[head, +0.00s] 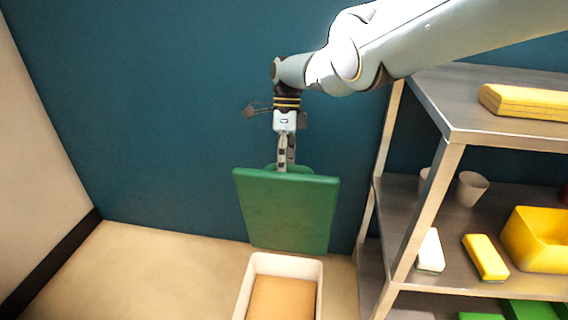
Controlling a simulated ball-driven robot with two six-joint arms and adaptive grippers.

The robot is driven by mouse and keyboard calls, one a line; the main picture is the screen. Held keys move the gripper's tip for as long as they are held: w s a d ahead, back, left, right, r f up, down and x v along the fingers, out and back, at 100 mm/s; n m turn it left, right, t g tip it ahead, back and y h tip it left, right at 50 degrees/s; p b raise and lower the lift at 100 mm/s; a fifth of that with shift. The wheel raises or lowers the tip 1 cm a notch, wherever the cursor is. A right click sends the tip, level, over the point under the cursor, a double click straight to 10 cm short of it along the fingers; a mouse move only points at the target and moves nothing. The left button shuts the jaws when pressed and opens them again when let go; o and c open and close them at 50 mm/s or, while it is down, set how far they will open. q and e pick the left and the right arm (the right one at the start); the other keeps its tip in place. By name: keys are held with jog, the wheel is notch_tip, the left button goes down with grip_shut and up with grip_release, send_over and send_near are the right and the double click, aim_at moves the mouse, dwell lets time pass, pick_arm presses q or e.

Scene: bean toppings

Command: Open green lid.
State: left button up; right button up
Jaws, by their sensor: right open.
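The green lid (285,212) stands raised, nearly upright, behind a white bin (249,290) with a tan bottom or contents. The bin's top is uncovered. My right gripper (285,165) points down at the lid's top edge, with its fingers by the green tab there. The fingers are open; part of them is hidden behind the lid's edge, and I cannot tell whether they touch it. My left gripper is not in view.
A metal shelf unit (440,125) stands at right, holding yellow cloths (525,101), a white cup (471,189), a yellow bin (538,240), a yellow sponge (485,257) and a white block (430,251). A blue wall is behind. The floor at left is clear.

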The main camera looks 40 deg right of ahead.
jog(key=v, duration=1.1)
jog(key=shift+r, duration=0.4)
jog(key=shift+w+d, duration=0.1)
jog(key=shift+d, duration=0.05)
